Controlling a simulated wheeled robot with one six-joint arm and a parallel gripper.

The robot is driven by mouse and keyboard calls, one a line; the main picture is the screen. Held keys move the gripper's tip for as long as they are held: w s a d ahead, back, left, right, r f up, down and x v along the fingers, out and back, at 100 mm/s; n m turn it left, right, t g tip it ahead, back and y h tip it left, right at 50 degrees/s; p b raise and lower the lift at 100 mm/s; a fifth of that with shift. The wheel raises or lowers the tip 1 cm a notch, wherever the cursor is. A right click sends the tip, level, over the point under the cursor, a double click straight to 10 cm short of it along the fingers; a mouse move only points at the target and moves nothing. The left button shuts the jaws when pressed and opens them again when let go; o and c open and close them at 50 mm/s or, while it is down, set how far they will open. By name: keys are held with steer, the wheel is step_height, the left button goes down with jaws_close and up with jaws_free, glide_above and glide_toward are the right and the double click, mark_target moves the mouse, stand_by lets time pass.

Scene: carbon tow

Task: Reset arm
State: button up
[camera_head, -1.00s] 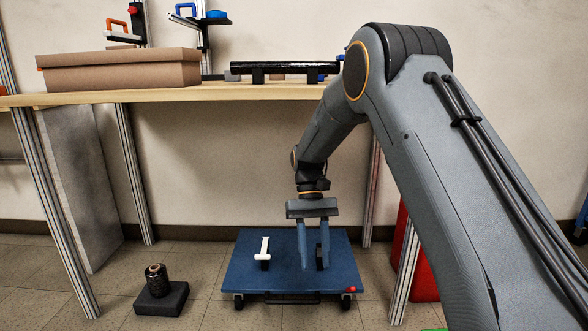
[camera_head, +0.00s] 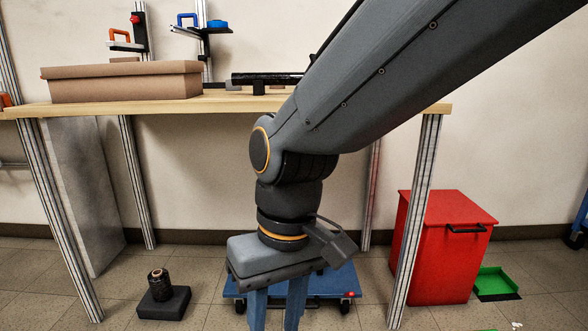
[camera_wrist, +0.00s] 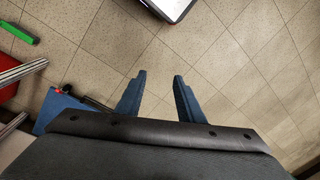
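My gripper (camera_head: 277,308) hangs straight down in front of the blue dolly (camera_head: 341,284) in the head view, with its fingertips cut off at the bottom edge. In the wrist view my gripper (camera_wrist: 159,76) has its two blue fingers apart, with only floor tiles between them. It is open and empty. My arm comes in from the upper right of the head view and bends down at the elbow in front of the table. My arm and gripper hide most of the dolly. A corner of the dolly (camera_wrist: 62,110) shows at the left in the wrist view.
A wooden table (camera_head: 200,106) carries a brown box (camera_head: 125,82) and a black roll (camera_head: 262,79). A black spool (camera_head: 157,282) sits on a dark block (camera_head: 163,303) on the floor. A red bin (camera_head: 432,250) and green tray (camera_head: 495,282) stand at the right.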

steer(key=s+d, duration=0.1)
steer(key=s, duration=0.4)
steer(key=d+r+m+p, duration=0.3)
steer(key=d+r+p, duration=0.7)
steer(key=r+p, duration=0.4)
steer(key=d+r+m+h+p, duration=0.1)
steer(key=d+r+m+p, duration=0.2)
steer(key=d+r+p, duration=0.8)
step_height(320, 180, up, 4)
steer(key=p, duration=1.3)
steer(key=shift+w+f+t, duration=0.15)
steer(key=shift+f+t, duration=0.05)
steer(key=shift+t, duration=0.1)
steer(key=shift+c, duration=0.2)
